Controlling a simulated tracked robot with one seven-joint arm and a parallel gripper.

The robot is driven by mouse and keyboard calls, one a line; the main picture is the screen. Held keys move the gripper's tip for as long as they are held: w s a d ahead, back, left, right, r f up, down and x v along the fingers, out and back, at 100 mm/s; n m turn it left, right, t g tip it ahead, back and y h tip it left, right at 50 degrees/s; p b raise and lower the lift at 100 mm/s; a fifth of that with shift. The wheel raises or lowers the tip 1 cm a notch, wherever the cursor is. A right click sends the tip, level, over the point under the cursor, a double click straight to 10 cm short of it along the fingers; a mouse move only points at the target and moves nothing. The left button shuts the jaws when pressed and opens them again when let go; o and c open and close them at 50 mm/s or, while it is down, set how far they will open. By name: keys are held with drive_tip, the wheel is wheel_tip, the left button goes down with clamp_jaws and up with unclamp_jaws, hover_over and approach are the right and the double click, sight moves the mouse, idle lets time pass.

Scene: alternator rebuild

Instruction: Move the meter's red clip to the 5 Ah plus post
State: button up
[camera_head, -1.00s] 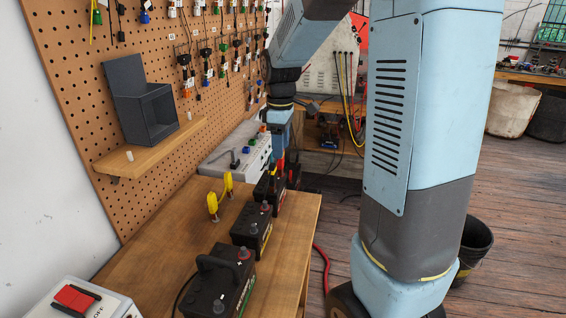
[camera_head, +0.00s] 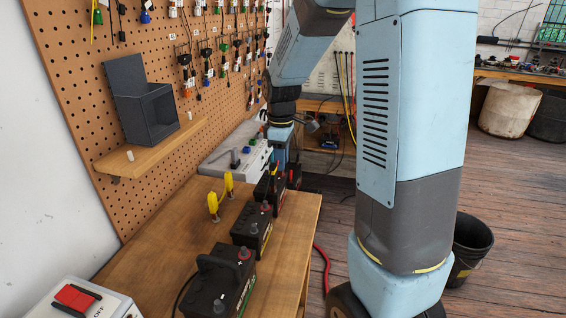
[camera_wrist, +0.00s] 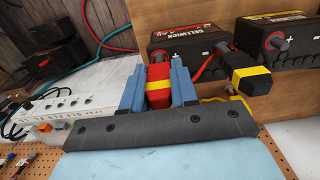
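My gripper (camera_wrist: 157,92) has blue fingers on both sides of a red clip (camera_wrist: 159,90) with a yellow band, and looks shut on it. The clip's far end is close to a grey post at the left of a black battery (camera_wrist: 190,48); I cannot tell whether they touch. In the head view my gripper (camera_head: 280,158) is low beside the far batteries, its tips partly hidden. A second black battery (camera_wrist: 297,43) has a plus mark and a post. The Ah figures are not clearly readable.
In the head view, batteries stand in a row along the wooden bench's (camera_head: 160,245) right edge, including a large near one (camera_head: 222,285). A pale unit (camera_head: 232,152) is beyond; a red-switched box (camera_head: 80,298) is at front left.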

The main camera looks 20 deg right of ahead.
drive_tip(key=shift+c, duration=1)
drive_tip(key=shift+r, duration=2)
drive_tip(key=shift+w+r, duration=0.1)
drive_tip(key=shift+r, duration=0.25)
wheel_tip(320, 180, up, 9)
hover_over(265, 202)
wheel_tip(265, 202, down, 10)
drive_tip(key=shift+r, duration=0.1)
drive_tip(key=shift+f, duration=0.55)
